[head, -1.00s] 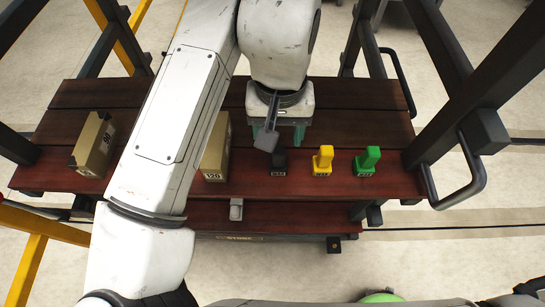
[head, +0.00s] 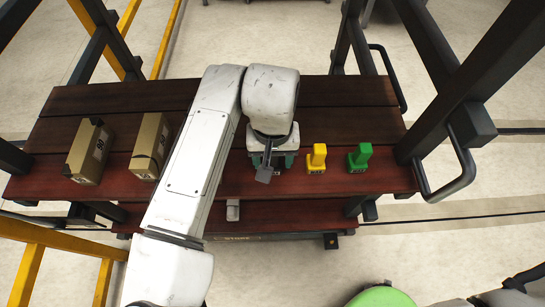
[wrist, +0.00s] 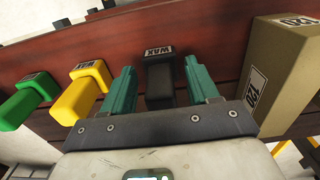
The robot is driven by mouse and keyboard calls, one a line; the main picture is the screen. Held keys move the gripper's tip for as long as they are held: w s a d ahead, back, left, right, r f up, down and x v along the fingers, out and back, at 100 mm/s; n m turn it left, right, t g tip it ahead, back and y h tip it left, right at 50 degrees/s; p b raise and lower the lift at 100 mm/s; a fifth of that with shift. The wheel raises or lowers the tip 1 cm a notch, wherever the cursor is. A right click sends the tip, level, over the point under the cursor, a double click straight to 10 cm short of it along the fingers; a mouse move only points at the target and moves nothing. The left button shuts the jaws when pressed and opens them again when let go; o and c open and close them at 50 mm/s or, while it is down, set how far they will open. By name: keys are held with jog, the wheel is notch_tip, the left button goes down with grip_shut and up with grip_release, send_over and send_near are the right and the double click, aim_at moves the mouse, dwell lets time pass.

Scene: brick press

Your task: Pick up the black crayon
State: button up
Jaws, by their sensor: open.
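The black crayon (wrist: 160,75), a chunky block with a WAX label at its foot, stands on the dark red wooden shelf. In the wrist view it sits between the two teal fingers of my gripper (wrist: 158,64), with a gap showing on each side. The fingers are open and hold nothing. In the head view my gripper (head: 271,162) is low over the shelf, left of the yellow crayon, and hides the black crayon.
The yellow crayon (head: 316,158) and green crayon (head: 360,157) stand in a row to the right. Two cardboard boxes (head: 90,152) (head: 149,147) stand left of my arm. A box marked 120 (wrist: 285,75) stands close beside the black crayon. Dark posts flank the shelf.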

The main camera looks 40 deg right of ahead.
jog(key=shift+c, duration=0.3)
jog(key=c, duration=1)
